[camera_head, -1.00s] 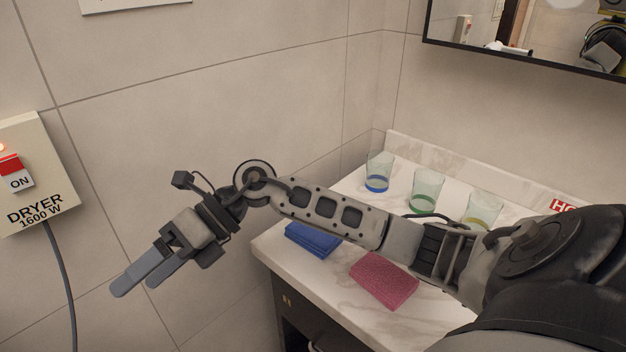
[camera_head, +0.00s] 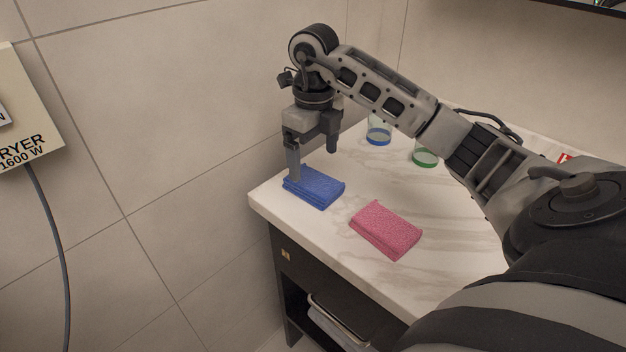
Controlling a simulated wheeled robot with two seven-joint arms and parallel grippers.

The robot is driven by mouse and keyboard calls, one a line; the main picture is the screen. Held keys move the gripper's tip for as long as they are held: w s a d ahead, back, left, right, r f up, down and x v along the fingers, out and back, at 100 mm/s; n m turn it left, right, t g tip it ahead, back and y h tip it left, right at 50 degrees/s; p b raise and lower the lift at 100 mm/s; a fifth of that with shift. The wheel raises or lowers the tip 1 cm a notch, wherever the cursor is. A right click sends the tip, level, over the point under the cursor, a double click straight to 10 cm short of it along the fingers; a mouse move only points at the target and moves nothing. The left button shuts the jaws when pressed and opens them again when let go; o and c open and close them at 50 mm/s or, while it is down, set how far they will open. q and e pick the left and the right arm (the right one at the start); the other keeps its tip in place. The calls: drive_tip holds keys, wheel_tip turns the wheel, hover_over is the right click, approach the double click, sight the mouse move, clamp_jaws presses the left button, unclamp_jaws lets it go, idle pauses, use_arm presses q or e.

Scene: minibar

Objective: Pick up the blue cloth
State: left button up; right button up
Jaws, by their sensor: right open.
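The blue cloth (camera_head: 318,189) lies folded on the left end of the white marble counter (camera_head: 292,214). My right gripper (camera_head: 313,164) points down just above and behind the cloth, with its jaws apart and nothing between them. One finger is by the cloth's left back corner; whether it touches the cloth I cannot tell. The other finger shows farther back to the right. My left gripper is out of view.
A folded pink cloth (camera_head: 386,230) lies on the counter to the right of the blue one. A blue-banded glass (camera_head: 378,134) and a green-banded glass (camera_head: 425,156) stand behind, partly hidden by my right arm. A tiled wall (camera_head: 150,150) is at the left.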

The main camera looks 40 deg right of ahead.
sight(314, 181)
drive_tip(key=shift+f+p, duration=0.35)
drive_tip(key=shift+f, duration=2.85)
drive_tip(key=c, duration=1.1)
